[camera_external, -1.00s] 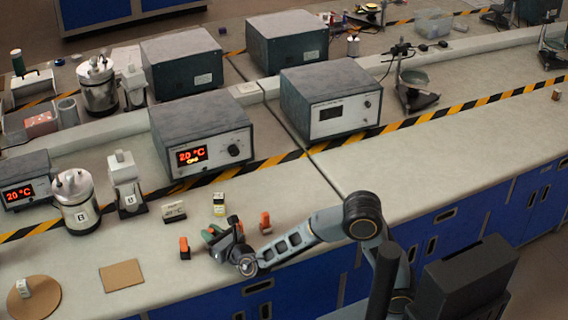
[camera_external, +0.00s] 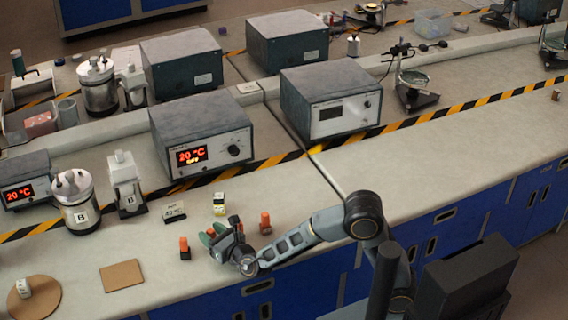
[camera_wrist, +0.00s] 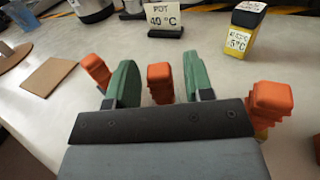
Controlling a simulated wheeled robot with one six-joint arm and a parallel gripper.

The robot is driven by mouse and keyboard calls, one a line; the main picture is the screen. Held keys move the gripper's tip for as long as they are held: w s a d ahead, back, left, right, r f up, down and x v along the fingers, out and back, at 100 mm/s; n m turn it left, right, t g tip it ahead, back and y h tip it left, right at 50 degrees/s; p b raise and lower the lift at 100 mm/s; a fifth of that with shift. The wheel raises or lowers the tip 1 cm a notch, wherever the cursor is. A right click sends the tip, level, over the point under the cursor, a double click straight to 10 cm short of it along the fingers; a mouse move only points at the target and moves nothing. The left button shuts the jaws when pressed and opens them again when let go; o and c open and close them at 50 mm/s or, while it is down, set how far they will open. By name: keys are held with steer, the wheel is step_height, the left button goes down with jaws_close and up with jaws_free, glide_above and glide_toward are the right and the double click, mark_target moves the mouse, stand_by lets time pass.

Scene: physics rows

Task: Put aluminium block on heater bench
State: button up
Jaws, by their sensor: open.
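The space between fingers and piece is hard to judge. The other orange tops stand at the left (camera_wrist: 96,72) and right (camera_wrist: 272,97); the right one has a brass-coloured base. In the external view, my gripper (camera_external: 218,233) is low over the bench between the left orange piece (camera_external: 184,247) and right orange piece (camera_external: 265,222). I cannot tell which piece is aluminium. A grey unit reading 20 °C OFF (camera_external: 203,142) stands behind; no heater bench is clearly identifiable.
A POT 40 °C sign (camera_wrist: 163,14) and a yellow, black-topped block (camera_wrist: 240,38) stand beyond the fingers. A brown square mat (camera_external: 122,275) and a round mat (camera_external: 17,308) with a white cube (camera_external: 23,287) lie left.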

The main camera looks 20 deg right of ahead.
steer(key=v, duration=1.1)
steer(key=shift+s+d+p, duration=0.15)
steer(key=shift+s+p, duration=0.2)
steer(key=shift+p, duration=0.05)
